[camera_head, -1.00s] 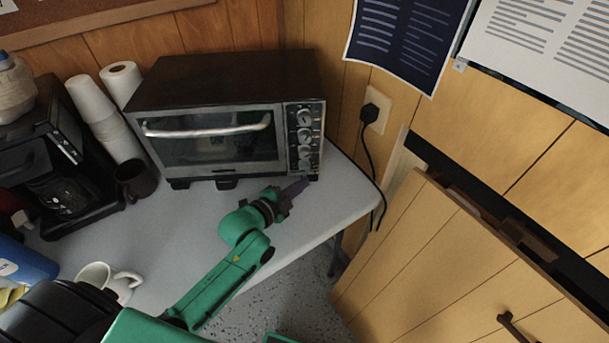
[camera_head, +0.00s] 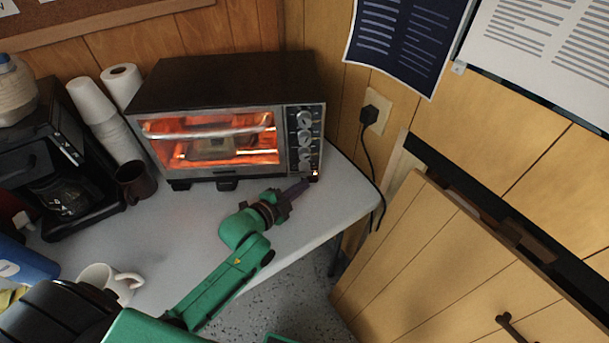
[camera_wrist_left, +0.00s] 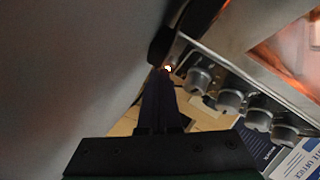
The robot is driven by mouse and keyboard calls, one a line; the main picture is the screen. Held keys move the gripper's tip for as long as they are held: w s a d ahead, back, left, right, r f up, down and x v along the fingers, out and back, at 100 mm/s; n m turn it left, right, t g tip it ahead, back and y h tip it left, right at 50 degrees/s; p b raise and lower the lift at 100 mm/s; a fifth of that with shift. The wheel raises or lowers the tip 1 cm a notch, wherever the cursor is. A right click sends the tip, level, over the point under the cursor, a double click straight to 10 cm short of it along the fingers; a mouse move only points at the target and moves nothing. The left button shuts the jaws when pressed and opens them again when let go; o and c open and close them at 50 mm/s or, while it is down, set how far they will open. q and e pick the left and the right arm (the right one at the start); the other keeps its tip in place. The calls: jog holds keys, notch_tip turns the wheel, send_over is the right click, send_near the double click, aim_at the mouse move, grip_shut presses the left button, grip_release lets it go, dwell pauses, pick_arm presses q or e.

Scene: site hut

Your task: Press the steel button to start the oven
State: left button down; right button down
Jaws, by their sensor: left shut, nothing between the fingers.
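The toaster oven (camera_head: 225,85) stands on the table with its door closed, and its inside glows orange. A column of round knobs (camera_head: 305,138) runs down the right of its front. A small bright light shows at the panel's lower end, and it also shows in the left wrist view. My left gripper (camera_head: 303,185) is shut and empty, its tips at the lower right corner of the oven front. In the left wrist view its dark fingers (camera_wrist_left: 163,82) end right by the lit spot on the panel. The steel button itself is hidden or too small to make out. My right gripper is out of view.
A coffee maker (camera_head: 55,150), stacked paper cups (camera_head: 112,128) and a dark mug (camera_head: 134,181) stand left of the oven. A white mug (camera_head: 110,280) is near the front. A black cord hangs from the wall outlet (camera_head: 374,112) at the right.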

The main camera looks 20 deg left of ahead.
aim_at(303, 213)
pick_arm(q)
jog(key=shift+s+d, duration=0.15)
jog(key=shift+s, duration=0.2)
jog(key=shift+s+d+r+p, duration=0.1)
jog(key=shift+s+p, duration=0.15)
jog(key=shift+p, duration=0.15)
jog(key=s+p, duration=0.1)
jog(key=s+d+p, duration=0.1)
jog(key=s, duration=0.1)
jog(key=shift+s+d+r, duration=0.1)
jog(key=shift+s+d, duration=0.2)
jog(key=shift+s, duration=0.3)
jog(key=shift+f, duration=0.2)
